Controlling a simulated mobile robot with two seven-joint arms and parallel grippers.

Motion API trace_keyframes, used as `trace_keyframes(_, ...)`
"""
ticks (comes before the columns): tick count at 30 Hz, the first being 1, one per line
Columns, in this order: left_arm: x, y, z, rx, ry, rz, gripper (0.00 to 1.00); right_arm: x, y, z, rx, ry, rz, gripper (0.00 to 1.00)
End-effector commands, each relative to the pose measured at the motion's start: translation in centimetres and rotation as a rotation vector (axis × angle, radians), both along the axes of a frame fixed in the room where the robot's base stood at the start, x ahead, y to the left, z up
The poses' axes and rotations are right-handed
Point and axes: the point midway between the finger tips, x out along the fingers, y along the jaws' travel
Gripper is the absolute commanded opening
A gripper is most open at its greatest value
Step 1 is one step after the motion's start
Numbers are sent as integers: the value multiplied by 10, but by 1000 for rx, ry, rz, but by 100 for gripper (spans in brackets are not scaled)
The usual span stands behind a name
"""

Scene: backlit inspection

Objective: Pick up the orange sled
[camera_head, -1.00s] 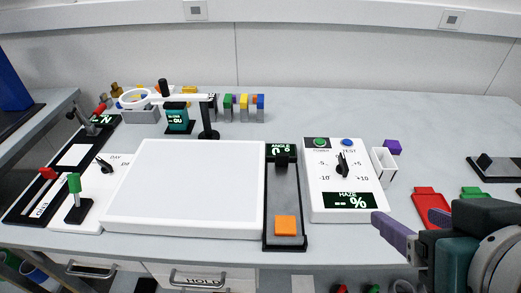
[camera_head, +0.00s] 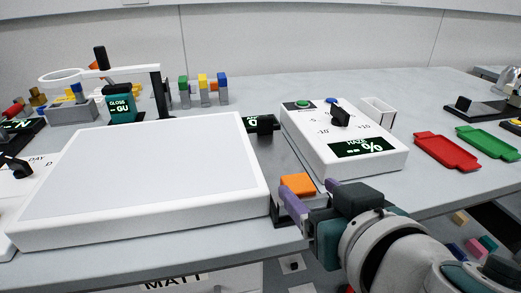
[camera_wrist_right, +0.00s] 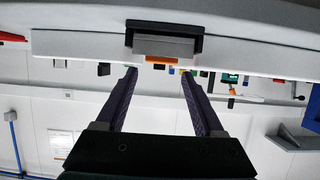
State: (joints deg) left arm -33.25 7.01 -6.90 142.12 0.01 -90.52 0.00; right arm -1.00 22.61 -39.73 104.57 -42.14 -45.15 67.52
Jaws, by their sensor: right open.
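The orange sled (camera_head: 298,185) is a small orange block at the near end of the dark angle-gauge track, close to the table's front edge. It also shows in the right wrist view (camera_wrist_right: 160,59), ahead of the fingers and between their lines. My right gripper (camera_head: 312,196) has its two purple fingers apart and low at the table edge, just in front of the sled. In the right wrist view the open fingers (camera_wrist_right: 159,72) hold nothing. Contact with the sled cannot be told. The gripper partly hides the track's near end. My left gripper does not show.
A large white light panel (camera_head: 150,180) lies left of the track. The white haze meter (camera_head: 350,160) stands right of it. Red (camera_head: 445,150) and green (camera_head: 487,141) trays lie farther right. A gloss meter (camera_head: 121,108) and several small blocks stand behind.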

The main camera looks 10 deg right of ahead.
Motion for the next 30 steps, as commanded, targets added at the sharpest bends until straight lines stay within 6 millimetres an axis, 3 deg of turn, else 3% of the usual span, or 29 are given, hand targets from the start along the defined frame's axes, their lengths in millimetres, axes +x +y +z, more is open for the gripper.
trace_keyframes(12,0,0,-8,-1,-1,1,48,44,1,-24,-1,0,0,70)
trace_keyframes(21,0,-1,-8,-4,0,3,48,49,1,-26,0,3,0,70)
trace_keyframes(30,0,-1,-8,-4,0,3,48,49,1,-26,0,2,0,38)
